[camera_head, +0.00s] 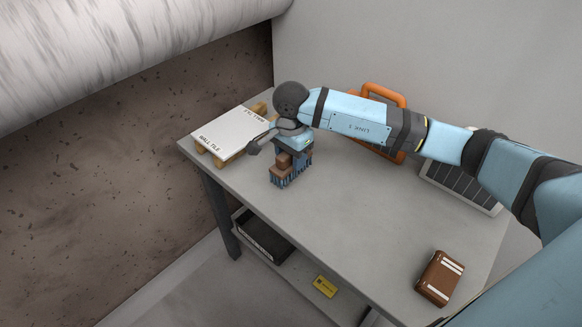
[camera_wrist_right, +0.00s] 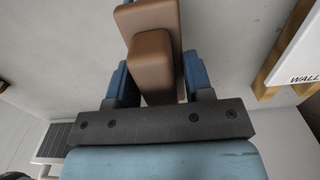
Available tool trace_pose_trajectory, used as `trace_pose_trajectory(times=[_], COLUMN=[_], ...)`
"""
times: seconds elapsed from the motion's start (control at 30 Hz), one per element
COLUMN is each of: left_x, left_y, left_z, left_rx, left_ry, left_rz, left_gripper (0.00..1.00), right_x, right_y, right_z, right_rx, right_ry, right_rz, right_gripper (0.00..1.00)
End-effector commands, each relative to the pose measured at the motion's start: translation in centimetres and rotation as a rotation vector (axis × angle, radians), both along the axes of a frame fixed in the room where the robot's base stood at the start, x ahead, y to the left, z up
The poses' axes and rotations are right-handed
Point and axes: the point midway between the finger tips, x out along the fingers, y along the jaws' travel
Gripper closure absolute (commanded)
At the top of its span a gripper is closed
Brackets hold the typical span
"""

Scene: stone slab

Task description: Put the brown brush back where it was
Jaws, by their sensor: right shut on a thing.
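The brown brush (camera_head: 283,163) is a stepped, brown block-like piece over the grey table, right of the white wall tile package. My right gripper (camera_head: 290,172) points down there, its blue fingers on either side of the brush. In the right wrist view the brush (camera_wrist_right: 152,62) sits between the two blue fingers of the gripper (camera_wrist_right: 153,80), which is shut on it. I cannot tell whether the brush's underside touches the table. My left gripper is not in view.
The white wall tile package (camera_head: 228,135) lies on wooden battens at the table's (camera_head: 345,225) far left. An orange-handled object (camera_head: 384,92) and a dark panel (camera_head: 460,187) stand behind my arm. A brown white-striped object (camera_head: 440,278) lies at the right. The table's middle is clear.

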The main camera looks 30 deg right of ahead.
Motion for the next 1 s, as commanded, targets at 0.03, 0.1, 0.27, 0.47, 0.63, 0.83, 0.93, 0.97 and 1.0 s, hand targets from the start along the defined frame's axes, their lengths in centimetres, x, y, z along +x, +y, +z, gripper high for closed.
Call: trace_pose_trajectory(times=[0.03, 0.1, 0.27, 0.47, 0.63, 0.83, 0.93, 0.97, 1.0], left_x=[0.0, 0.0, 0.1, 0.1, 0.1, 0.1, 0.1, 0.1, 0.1], left_y=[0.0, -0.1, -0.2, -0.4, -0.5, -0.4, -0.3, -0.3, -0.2], left_z=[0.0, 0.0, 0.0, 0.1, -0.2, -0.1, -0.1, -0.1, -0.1], left_rx=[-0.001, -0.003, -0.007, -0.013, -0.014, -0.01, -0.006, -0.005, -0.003], left_ry=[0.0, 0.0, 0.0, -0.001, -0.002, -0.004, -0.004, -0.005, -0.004], left_rz=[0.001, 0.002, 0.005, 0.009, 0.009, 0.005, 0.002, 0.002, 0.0], left_gripper=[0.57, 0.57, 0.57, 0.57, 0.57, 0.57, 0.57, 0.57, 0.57], right_x=[0.0, -0.1, -0.1, 0.0, 0.0, 0.0, 0.0, 0.0, 0.0], right_y=[0.0, 0.0, 0.0, 0.0, 0.0, 0.0, 0.0, 0.0, 0.0], right_z=[-0.4, -1.2, -3.7, -4.2, -4.5, -4.4, -4.4, -4.4, -4.4], right_rx=[0.0, 0.0, 0.0, 0.0, 0.0, 0.0, 0.0, 0.0, 0.0], right_ry=[0.001, 0.003, 0.003, 0.0, 0.001, 0.001, 0.001, 0.001, 0.001], right_rz=[0.0, 0.0, 0.0, 0.0, 0.001, 0.0, 0.001, 0.001, 0.001], right_gripper=[0.79, 0.79, 0.79, 0.79, 0.79, 0.27, 0.27, 0.27, 0.27])
